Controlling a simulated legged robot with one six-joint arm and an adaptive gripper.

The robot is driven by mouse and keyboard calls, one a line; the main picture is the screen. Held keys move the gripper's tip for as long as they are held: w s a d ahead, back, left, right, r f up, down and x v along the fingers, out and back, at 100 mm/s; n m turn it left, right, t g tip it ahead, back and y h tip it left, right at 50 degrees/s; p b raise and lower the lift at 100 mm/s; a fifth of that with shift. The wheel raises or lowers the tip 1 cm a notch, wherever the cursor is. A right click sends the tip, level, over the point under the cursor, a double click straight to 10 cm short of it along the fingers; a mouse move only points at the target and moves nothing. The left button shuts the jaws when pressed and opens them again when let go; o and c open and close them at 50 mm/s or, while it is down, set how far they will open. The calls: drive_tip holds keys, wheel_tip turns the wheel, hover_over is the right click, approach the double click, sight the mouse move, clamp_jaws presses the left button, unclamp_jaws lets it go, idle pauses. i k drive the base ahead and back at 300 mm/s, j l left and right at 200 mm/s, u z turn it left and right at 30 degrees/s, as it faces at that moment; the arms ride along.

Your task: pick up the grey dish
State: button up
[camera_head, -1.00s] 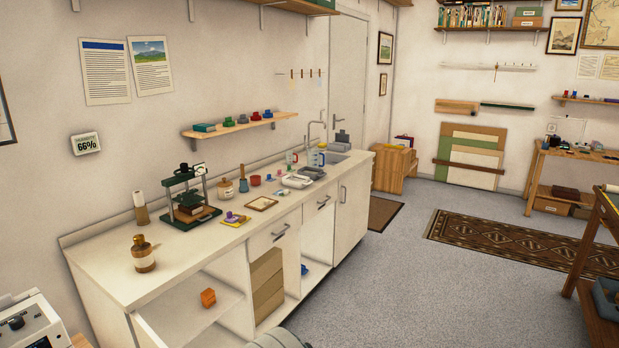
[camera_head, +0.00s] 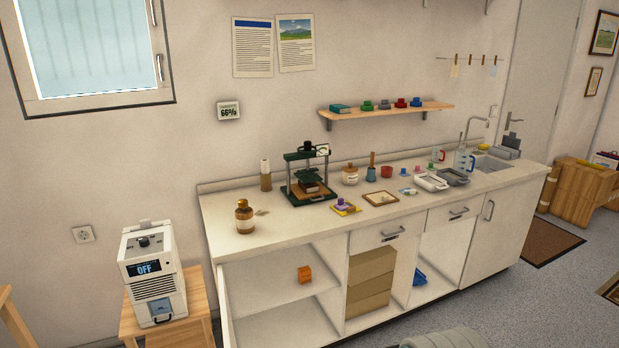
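The grey dish (camera_head: 454,177) is a shallow rectangular tray lying on the white counter (camera_head: 290,226), towards its right end. It is just left of the sink (camera_head: 492,163) and close beside a similar white tray (camera_head: 431,182). A clear jug with a blue handle (camera_head: 464,161) stands just behind the dish. The dish is small in view, and I cannot tell whether anything lies in it. My gripper is not in view, and nothing is seen touching the dish.
A green press (camera_head: 309,178), a brown bottle (camera_head: 245,217) and a small frame (camera_head: 381,198) stand or lie further left on the counter. A shelf (camera_head: 390,112) hangs above. Grey floor is open at front right. A grey rounded shape shows at the bottom edge.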

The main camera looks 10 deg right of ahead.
sight(455, 178)
drive_tip(key=i+l, duration=0.1)
drive_tip(key=l, duration=0.3)
drive_tip(key=i+l, duration=0.15)
drive_tip(key=l, duration=0.25)
drive_tip(key=i+l+u, duration=0.1)
drive_tip(key=l, duration=0.3)
drive_tip(key=i+l, duration=0.1)
drive_tip(key=l, duration=0.35)
drive_tip(key=i+l, duration=0.1)
drive_tip(key=l, duration=0.3)
drive_tip(key=i+l, duration=0.45)
drive_tip(key=i+l+u, duration=0.15)
drive_tip(key=i+l, duration=0.3)
drive_tip(key=l, duration=0.15)
drive_tip(key=i+l, duration=0.6)
drive_tip(key=i, duration=0.15)
drive_tip(key=i+l, duration=0.15)
drive_tip(key=i+u, duration=0.05)
drive_tip(key=i, duration=0.05)
